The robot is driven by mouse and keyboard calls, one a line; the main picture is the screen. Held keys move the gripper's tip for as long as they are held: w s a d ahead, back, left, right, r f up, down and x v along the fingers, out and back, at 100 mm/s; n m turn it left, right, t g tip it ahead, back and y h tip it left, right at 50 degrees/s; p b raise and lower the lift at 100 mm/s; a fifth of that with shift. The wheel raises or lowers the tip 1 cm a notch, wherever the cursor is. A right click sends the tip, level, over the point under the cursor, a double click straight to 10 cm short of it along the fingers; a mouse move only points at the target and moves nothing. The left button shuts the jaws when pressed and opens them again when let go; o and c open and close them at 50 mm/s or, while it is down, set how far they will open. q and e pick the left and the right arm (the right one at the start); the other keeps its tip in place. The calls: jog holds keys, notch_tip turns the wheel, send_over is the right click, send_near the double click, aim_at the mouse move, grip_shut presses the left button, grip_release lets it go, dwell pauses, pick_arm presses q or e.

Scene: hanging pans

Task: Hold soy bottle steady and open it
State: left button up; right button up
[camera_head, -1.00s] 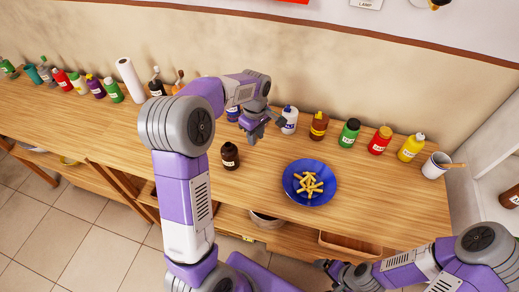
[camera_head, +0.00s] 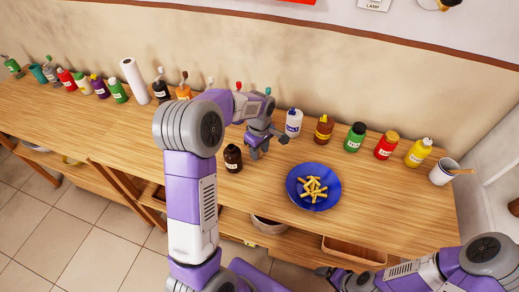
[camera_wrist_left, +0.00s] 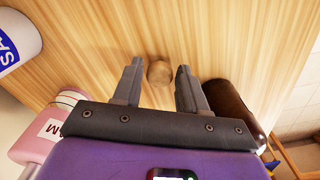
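A dark brown bottle with a label, likely the soy bottle (camera_head: 233,160), stands upright on the wooden counter. My left gripper (camera_head: 258,153) is just to its right, low over the counter. In the left wrist view the gripper (camera_wrist_left: 158,75) is open, and a small round brown object (camera_wrist_left: 159,72) shows between the fingers. A dark bottle (camera_wrist_left: 232,108) lies outside the right finger there, partly hidden by the gripper. My right gripper (camera_head: 330,275) is at the bottom of the head view, away from the bottle; its fingers are too unclear to judge.
A blue plate of fries (camera_head: 300,190) lies right of my left gripper. Several sauce bottles, such as a white one (camera_head: 293,122) and a green one (camera_head: 355,137), stand along the wall. A white cup (camera_head: 440,174) stands at the right end. The counter's front middle-left is clear.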

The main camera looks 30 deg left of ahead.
pick_arm(q)
jog(key=shift+o, duration=0.8)
jog(key=shift+r, duration=0.25)
notch_tip(320, 180, up, 12)
jog(key=p, duration=0.3)
